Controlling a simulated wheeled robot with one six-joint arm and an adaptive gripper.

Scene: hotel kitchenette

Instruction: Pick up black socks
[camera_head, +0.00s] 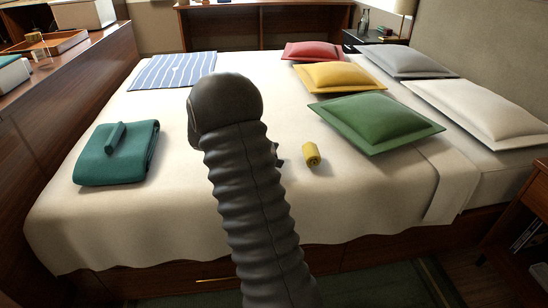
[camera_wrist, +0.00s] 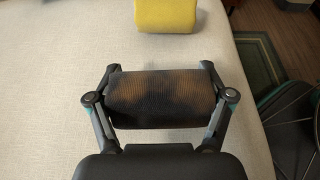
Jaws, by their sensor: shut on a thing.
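The black socks (camera_wrist: 160,100) are a dark roll with brownish patches in the wrist view. They lie crosswise between the two fingers of my gripper (camera_wrist: 161,69), which is shut on them from both ends. The white bed cover shows beneath them; I cannot tell whether the roll touches it. In the head view my own arm hides most of the gripper and the socks.
A yellow roll (camera_head: 312,154) lies on the bed (camera_head: 350,200) close to the gripper, also in the wrist view (camera_wrist: 168,14). A folded teal cloth (camera_head: 130,160) with a small teal roll (camera_head: 115,138) is left. Several pillows, including a green one (camera_head: 375,121), lie right.

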